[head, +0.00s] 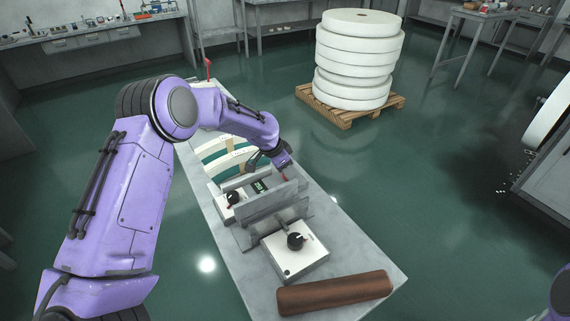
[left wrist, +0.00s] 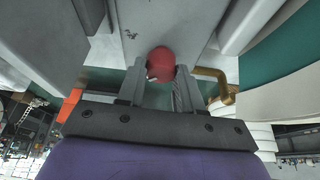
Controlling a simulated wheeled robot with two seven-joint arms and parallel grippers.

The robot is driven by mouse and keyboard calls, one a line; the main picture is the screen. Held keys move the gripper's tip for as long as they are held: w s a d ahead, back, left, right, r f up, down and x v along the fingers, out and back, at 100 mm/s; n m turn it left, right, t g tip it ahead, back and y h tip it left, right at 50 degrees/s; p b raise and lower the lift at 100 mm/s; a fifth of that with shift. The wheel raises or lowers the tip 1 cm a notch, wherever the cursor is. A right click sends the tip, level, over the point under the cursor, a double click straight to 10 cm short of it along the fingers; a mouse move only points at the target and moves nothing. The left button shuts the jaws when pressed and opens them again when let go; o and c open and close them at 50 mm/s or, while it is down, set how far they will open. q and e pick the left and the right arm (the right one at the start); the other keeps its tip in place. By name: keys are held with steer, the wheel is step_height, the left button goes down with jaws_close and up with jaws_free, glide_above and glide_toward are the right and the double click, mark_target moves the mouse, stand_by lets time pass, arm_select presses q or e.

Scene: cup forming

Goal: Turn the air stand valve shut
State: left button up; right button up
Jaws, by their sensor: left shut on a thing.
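My left gripper (head: 286,172) reaches over the grey bench from the left and is at the far side of the upright metal plates. A bent brass-coloured pipe (left wrist: 218,84) is just right of the fingers. The valve body is mostly hidden. My right gripper is out of view.
Two control boxes with black knobs, a near one (head: 291,263) and a far one (head: 225,208), stand on the bench (head: 362,250) beside upright metal plates (head: 262,205). A brown roll (head: 335,292) lies at the near end. White rolls (head: 357,60) stand on a pallet (head: 345,118) behind.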

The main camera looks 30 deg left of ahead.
arm_select(q)
steer(key=n+p, duration=0.1)
steer(key=n, duration=0.1)
steer(key=n+y+p, duration=0.2)
steer(key=n+p, duration=0.1)
steer(key=shift+d+r+n+t, duration=0.15)
steer(key=shift+r+n+t, duration=0.15)
steer(key=shift+t, duration=0.1)
steer(key=shift+w+d+f+n+y+p, duration=0.1)
steer(key=shift+n+y+p, duration=0.4)
steer(key=shift+n, duration=0.5)
steer(key=shift+f+n+y+p, duration=0.1)
steer(key=shift+n+y+p, duration=0.4)
steer(key=shift+n, duration=0.5)
steer(key=o, duration=1)
steer(key=b+v, duration=0.2)
steer(key=v, duration=0.8)
steer(key=shift+r, duration=0.25)
